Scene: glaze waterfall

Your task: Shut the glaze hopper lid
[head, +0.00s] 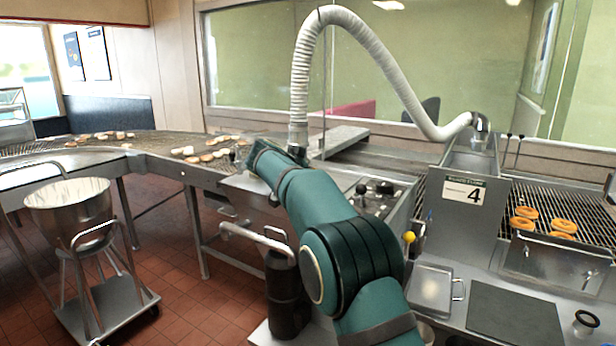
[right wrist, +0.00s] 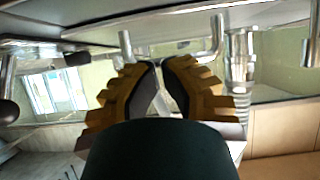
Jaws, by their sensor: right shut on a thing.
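My right gripper shows in the right wrist view (right wrist: 163,72), its brown ridged fingers shut at the tips. A bent metal handle (right wrist: 218,35) hangs from a flat steel plate (right wrist: 190,18), which looks like the hopper lid. The handle's bar passes at the fingertips, and the fingers are shut on it; the contact is partly hidden. In the head view my teal right arm reaches up and left over the steel machine (head: 345,182), and it hides the gripper and most of the lid area. How far the lid is open cannot be told. My left gripper is not in view.
A white corrugated hose (head: 318,45) arches from behind my arm to the steel housing marked 4 (head: 463,190). A knobbed panel (head: 375,187) lies close to my arm. A bowl on a cart (head: 70,200) stands left. Conveyors carry doughnuts (head: 525,212). Tiled floor is clear between.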

